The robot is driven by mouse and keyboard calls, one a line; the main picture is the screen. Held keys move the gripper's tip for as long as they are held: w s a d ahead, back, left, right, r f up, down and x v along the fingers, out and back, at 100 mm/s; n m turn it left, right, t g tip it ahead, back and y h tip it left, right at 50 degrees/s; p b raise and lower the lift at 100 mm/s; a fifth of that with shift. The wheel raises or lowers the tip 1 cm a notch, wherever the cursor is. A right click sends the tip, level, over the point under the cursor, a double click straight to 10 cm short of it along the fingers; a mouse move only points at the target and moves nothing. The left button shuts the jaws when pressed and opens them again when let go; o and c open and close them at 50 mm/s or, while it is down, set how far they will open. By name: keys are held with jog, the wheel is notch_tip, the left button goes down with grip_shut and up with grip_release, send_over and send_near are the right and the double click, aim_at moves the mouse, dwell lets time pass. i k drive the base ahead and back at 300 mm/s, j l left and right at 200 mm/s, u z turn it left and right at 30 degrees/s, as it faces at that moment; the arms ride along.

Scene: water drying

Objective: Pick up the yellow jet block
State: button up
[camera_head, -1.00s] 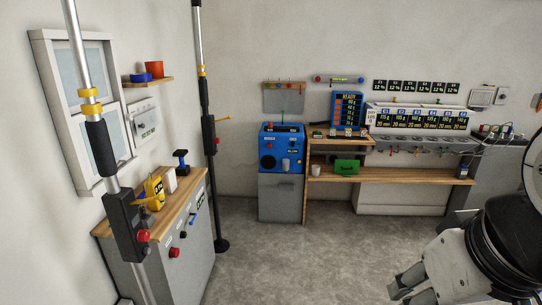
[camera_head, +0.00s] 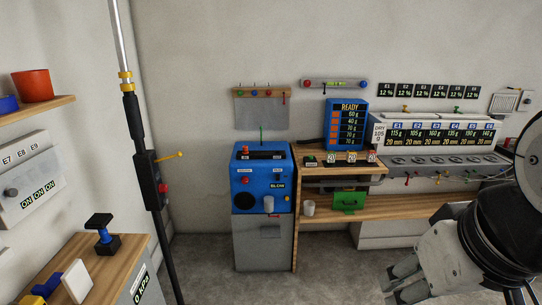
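A yellow piece (camera_head: 27,299) with a blue part beside it shows at the bottom left edge, on the left wooden-topped bench (camera_head: 128,252). It is mostly cut off by the frame, and I cannot tell for sure that it is the yellow jet block. My gripper (camera_head: 391,285) is at the lower right, far from that bench. Its two grey fingers stand apart with nothing seen between them, and it is over the floor.
A white slab (camera_head: 77,281) and a black-and-blue stamp-like tool (camera_head: 102,236) stand on the left bench. A dark pole (camera_head: 145,150) rises beside it. A blue machine (camera_head: 262,178) and a wooden shelf bench (camera_head: 400,207) line the back wall. Grey floor (camera_head: 320,265) lies open between.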

aim_at(351, 154)
jog(key=i+j+z, duration=0.25)
jog(key=i, duration=0.25)
jog(key=i+j+z, duration=0.1)
jog(key=i+z, duration=0.2)
jog(key=i, duration=0.2)
jog(key=i+l+u, duration=0.25)
jog(key=i+l, duration=0.35)
jog(key=i, duration=0.35)
jog(key=i+l+u, duration=0.25)
jog(key=i+l, duration=0.55)
jog(key=i, duration=0.1)
